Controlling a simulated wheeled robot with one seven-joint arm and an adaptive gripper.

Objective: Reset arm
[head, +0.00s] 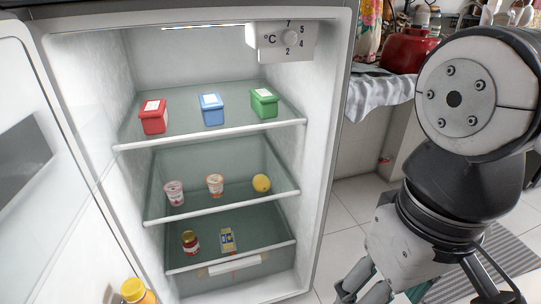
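My arm hangs at the right of the head view, in front of the fridge's right side. My gripper (362,287) points down at the bottom edge, and its fingertips are cut off by the frame. I cannot tell whether it is open or shut, or whether it holds anything. It is apart from the open fridge (326,150), to the right of its lower shelves.
The top shelf holds a red (153,117), a blue (211,110) and a green container (264,103). Below are two cups, a yellow fruit (261,183), a jar (190,242) and a small box (228,239). The fridge door (50,210) stands open at left. Tiled floor shows right.

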